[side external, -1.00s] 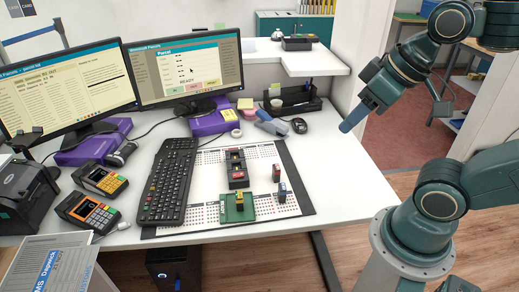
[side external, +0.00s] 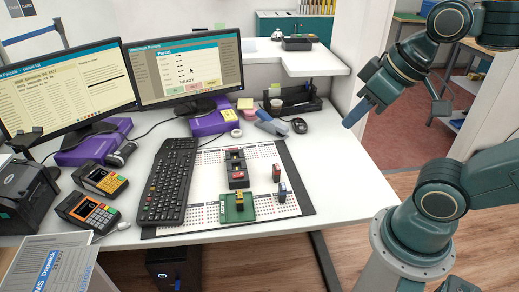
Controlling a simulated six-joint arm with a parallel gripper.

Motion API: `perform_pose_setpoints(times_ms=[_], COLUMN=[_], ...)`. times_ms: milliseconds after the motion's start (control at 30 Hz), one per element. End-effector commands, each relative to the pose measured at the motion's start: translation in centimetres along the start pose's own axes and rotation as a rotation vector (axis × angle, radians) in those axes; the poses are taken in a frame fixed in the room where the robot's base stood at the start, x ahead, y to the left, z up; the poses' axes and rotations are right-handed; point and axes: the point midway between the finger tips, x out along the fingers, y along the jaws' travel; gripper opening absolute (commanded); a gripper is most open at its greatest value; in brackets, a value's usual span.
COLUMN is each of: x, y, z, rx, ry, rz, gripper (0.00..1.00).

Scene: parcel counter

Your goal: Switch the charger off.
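A dark block with bays (side external: 237,168), which looks like the charger, stands on the white dotted mat. A red part shows near its front end; its switch is too small to make out. In front of it, a green board (side external: 238,207) carries a yellow block (side external: 239,200). To its right stand a small red block (side external: 276,172) and a small blue block (side external: 282,192). My gripper (side external: 347,123) hangs at the right, above the table's right side, well apart from the block. Its fingers show from the side, so I cannot tell whether they are open.
A black keyboard (side external: 170,180) lies left of the mat (side external: 210,214). Card terminals (side external: 87,208) and two monitors (side external: 190,72) stand farther left and behind. A mouse (side external: 299,126) and a black tray (side external: 293,104) are behind the mat. The white table right of the mat (side external: 335,180) is clear.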

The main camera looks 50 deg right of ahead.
Motion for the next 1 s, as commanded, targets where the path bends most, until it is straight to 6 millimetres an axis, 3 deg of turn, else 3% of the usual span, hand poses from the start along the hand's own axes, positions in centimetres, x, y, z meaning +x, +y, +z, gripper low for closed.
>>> perform_pose_setpoints(times_ms=[267,467,767,1000], x=[0.7,2.2,5.8,9.8], y=[0.1,0.4,1.0,1.5], z=[-2.3,-5.4,-10.2,-13.4], rx=[0.047,0.113,0.224,0.31], ry=[-0.035,-0.08,-0.152,-0.209], rz=[0.004,0.012,0.029,0.046], gripper=[0.0,0.0,0.0,0.0])
